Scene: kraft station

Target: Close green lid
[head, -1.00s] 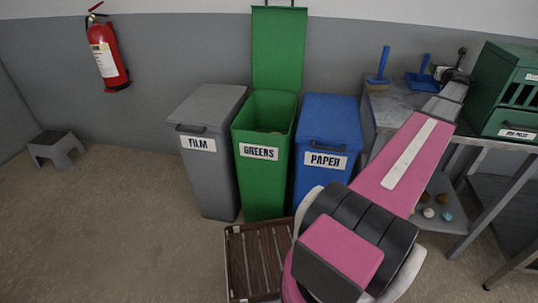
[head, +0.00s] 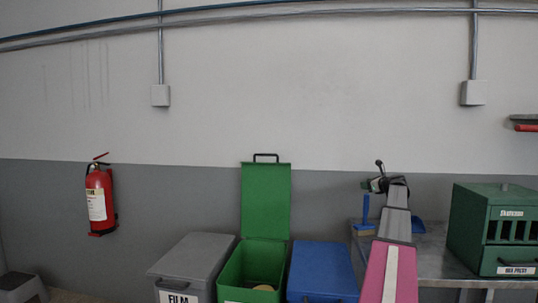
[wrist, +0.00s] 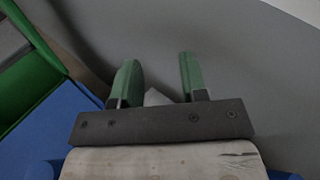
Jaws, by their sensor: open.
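The green lid (head: 265,200) stands upright against the wall, hinged open behind the green bin (head: 250,275), with a dark handle along its top edge. The bin's inside is uncovered, and something pale lies in it. My gripper (head: 385,184) is to the right of the lid, above the grey table, and apart from the lid. In the wrist view my gripper (wrist: 160,82) has its two green fingers spread with nothing held between them. Part of the green bin also shows at the left of that view (wrist: 30,85).
The grey FILM bin (head: 195,262) stands left of the green bin and the blue bin (head: 322,270) right, both lids shut. A grey table (head: 435,255) holds a green box press (head: 500,225) and a blue brush (head: 364,212). A fire extinguisher (head: 100,200) hangs on the wall.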

